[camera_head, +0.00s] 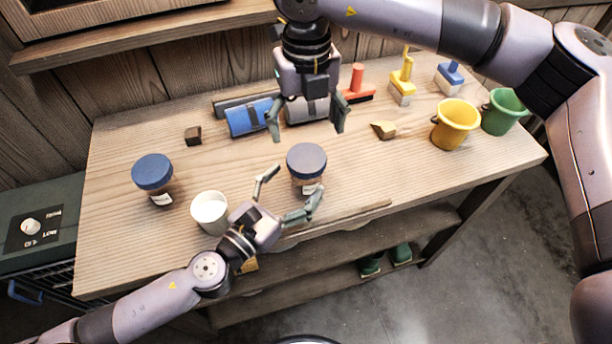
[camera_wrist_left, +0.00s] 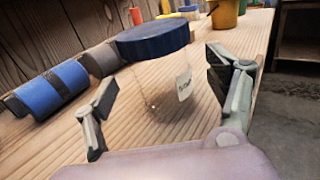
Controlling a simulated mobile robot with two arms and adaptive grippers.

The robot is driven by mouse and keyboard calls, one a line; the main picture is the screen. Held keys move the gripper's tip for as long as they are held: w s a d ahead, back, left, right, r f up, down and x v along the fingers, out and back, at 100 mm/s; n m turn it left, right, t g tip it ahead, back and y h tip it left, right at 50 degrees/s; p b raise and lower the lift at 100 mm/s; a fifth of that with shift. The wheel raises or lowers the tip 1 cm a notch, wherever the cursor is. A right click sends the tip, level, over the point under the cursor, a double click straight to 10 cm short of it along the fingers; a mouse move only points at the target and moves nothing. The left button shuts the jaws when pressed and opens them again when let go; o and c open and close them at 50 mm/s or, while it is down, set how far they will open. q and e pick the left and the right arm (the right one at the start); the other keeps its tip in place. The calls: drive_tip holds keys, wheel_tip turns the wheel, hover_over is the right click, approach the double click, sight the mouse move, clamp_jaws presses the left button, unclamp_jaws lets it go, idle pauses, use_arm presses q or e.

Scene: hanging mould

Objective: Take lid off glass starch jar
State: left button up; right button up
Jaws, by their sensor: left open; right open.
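A glass jar (camera_head: 306,185) with a round grey-blue lid (camera_head: 306,159) stands upright near the table's front edge. In the left wrist view its lid (camera_wrist_left: 153,40) looks dark blue, above a clear body with a white label (camera_wrist_left: 184,85) too small to read surely. The lid sits on the jar. My left gripper (camera_head: 292,184) is open, its fingers on either side of the jar body; contact cannot be told. My right gripper (camera_head: 308,132) is open and empty, pointing down above and behind the jar. A second jar (camera_head: 153,174) with a blue lid stands at the left.
A white cup (camera_head: 210,212) stands close left of my left gripper. Blue (camera_head: 250,116) and grey rollers, small brown blocks, brushes (camera_head: 402,82) and yellow (camera_head: 455,122) and green buckets (camera_head: 503,110) are behind and right. The wooden table (camera_head: 390,175) is clear right of the jar.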

sight(306, 157)
use_arm(q)
drive_tip(key=x, duration=0.4)
drive_tip(key=shift+w, duration=0.1)
use_arm(e)
drive_tip(key=shift+w+f, duration=0.1)
use_arm(q)
drive_tip(key=shift+c, duration=0.4)
clamp_jaws()
use_arm(e)
drive_tip(key=m, duration=0.4)
drive_tip(key=shift+m, duration=0.4)
drive_tip(key=m, duration=0.4)
drive_tip(key=shift+f, duration=4)
drive_tip(key=shift+c, duration=0.3)
